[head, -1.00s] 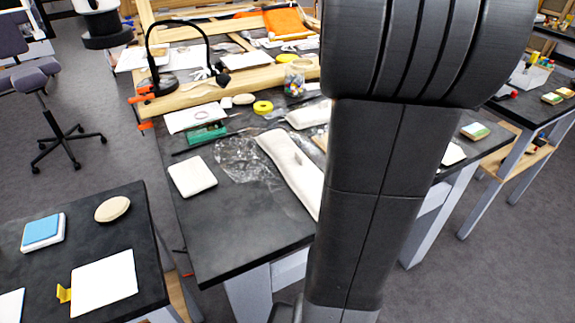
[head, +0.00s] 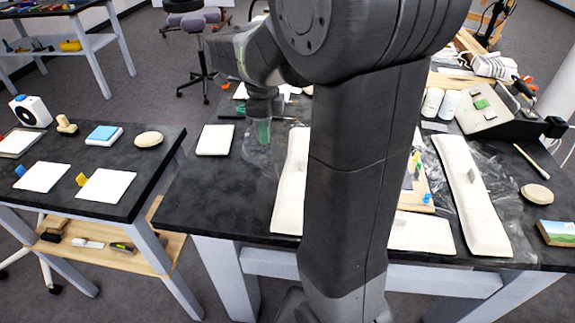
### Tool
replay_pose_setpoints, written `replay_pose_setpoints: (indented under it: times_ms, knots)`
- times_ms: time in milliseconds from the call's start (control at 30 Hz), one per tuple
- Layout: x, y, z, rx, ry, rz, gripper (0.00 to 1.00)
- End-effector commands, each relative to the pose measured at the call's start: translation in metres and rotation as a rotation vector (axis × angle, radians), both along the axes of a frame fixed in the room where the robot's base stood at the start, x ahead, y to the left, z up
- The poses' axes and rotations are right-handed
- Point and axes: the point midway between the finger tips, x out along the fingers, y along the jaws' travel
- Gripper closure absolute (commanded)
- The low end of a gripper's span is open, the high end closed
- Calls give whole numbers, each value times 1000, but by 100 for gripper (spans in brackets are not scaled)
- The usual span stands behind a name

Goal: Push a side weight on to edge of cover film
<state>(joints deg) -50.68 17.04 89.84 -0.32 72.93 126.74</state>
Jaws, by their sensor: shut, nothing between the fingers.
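Two long off-white padded weights lie on the dark table. The left side weight (head: 288,190) is partly hidden behind my arm. The right side weight (head: 473,205) lies in full view with a small grey piece on top. Clear crinkled cover film (head: 508,192) shows beside the right weight, and more film shows left of the left weight. A wooden-edged panel (head: 425,193) lies between the weights, largely hidden by my arm. My gripper (head: 263,132) hangs over the film, left of the left weight's far end. It is shut and looks empty; its greenish tips are small and blurred.
A white pad (head: 215,139) lies left of my gripper. A side table (head: 80,170) stands left across a gap. The table's front left is clear.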

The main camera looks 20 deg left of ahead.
Motion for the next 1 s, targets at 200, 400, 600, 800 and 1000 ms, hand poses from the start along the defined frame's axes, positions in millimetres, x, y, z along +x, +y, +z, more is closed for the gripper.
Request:
replay_pose_setpoints:
  times_ms: [200, 400, 600, 800, 1000]
  knots:
    - [-5, 5, -15, -1, 9, -11, 100]
    - [-5, 4, -54, -4, 10, -10, 100]
    - [-5, 4, -97, -4, 10, -10, 100]
    - [2, -21, -100, 2, 6, -13, 100]
    - [5, -33, -100, 2, 7, -10, 100]
